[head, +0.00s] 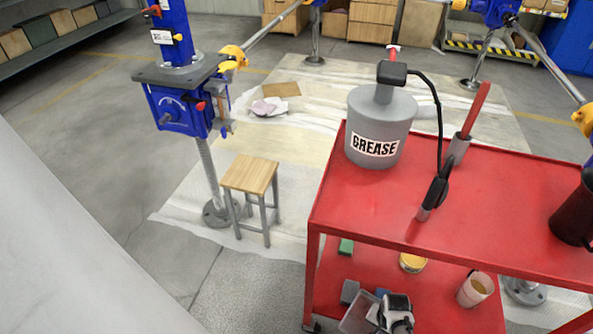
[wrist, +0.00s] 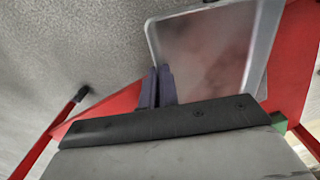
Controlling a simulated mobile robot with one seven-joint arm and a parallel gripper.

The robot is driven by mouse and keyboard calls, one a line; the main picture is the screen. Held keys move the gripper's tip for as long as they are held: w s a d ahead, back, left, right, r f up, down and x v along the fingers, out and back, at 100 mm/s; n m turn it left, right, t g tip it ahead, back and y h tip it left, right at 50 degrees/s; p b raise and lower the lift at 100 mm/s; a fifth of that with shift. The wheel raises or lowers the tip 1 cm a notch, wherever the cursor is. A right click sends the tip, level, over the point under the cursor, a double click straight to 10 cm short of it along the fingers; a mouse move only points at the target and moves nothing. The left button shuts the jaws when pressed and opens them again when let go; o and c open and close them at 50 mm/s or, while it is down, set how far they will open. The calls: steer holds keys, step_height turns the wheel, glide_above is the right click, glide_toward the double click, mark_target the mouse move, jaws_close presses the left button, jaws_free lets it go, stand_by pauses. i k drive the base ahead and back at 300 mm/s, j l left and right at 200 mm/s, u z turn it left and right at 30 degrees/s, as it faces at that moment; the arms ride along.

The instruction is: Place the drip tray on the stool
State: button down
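The drip tray (wrist: 208,55) is a shallow, shiny grey tray with a raised pale rim, filling the upper right of the wrist view. In the head view the tray (head: 357,315) shows partly at the red cart's lower shelf, beside my gripper (head: 397,318). In the wrist view my gripper (wrist: 157,82) has its two dark fingers close together, with the tray's side wall between them; it looks shut on that wall. The lower part of the tray is hidden behind the gripper body. The stool (head: 251,174), with a wooden top and grey legs, stands left of the cart; its top is bare.
The red cart (head: 490,205) carries a grease canister (head: 378,115) and a dark red container (head: 574,215) on top. A green block (head: 346,246), a yellow tin (head: 413,263) and a pale cup (head: 475,289) are on its lower shelf.

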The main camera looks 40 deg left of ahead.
mark_target(241, 177)
steer(key=k+j+z, duration=0.2)
steer(key=j, duration=0.2)
steer(key=k+j+z, duration=0.25)
steer(key=j, duration=0.15)
steer(key=k+j+z, duration=0.2)
steer(key=j, duration=0.15)
steer(key=k+j+z, duration=0.1)
steer(key=j, duration=0.3)
steer(key=k+j+z, duration=0.1)
steer(key=j, duration=1.1)
steer(key=k, duration=0.05)
